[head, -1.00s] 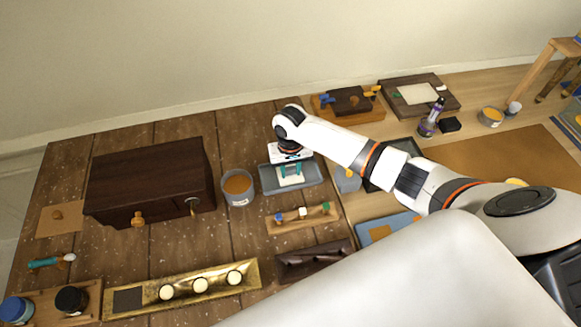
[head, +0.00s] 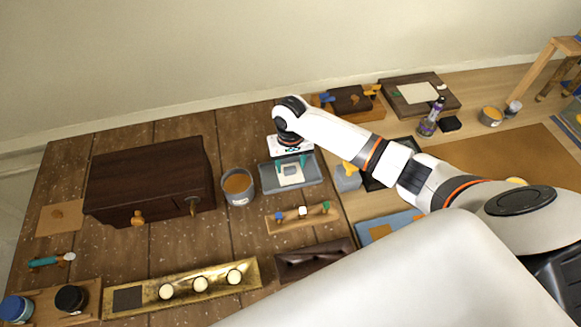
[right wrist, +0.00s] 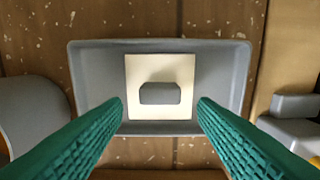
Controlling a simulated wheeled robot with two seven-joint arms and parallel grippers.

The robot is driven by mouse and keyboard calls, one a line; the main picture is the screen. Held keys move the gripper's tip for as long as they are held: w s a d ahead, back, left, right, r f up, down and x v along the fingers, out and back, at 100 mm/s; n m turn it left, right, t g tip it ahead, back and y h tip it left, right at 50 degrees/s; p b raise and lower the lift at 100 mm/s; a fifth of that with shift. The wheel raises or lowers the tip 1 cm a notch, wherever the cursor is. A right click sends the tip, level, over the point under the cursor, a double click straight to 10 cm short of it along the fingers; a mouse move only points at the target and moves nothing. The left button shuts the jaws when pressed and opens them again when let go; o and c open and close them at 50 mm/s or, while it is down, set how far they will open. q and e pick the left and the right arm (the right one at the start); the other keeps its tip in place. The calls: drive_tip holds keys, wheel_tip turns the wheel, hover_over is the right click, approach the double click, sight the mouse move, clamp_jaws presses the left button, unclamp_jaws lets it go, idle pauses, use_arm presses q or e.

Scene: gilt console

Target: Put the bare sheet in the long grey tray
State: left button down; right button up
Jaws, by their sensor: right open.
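A cream sheet (right wrist: 144,70) with a grey block on its middle (right wrist: 160,93) lies flat inside the long grey tray (right wrist: 222,48). The sheet also shows in the head view (head: 284,182), in the grey tray (head: 313,183) on the dark plank table. My right gripper (right wrist: 160,103) is open, its two green fingers apart on either side of the sheet's near part. In the head view the right gripper (head: 293,162) hangs above the tray, and its fingers hold nothing. My left gripper is not in view.
A grey tub of orange stuff (head: 238,186) stands close left of the tray, beside a dark wooden chest (head: 150,178). A small rack (head: 303,216) lies in front. A grey block with an orange top (head: 347,181) is at the right. Another pale sheet (head: 418,93) lies on a dark board.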

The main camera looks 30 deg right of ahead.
sight(291, 170)
wheel_tip(291, 170, up, 10)
drive_tip(key=shift+f+b, duration=0.2)
drive_tip(key=shift+b, duration=0.15)
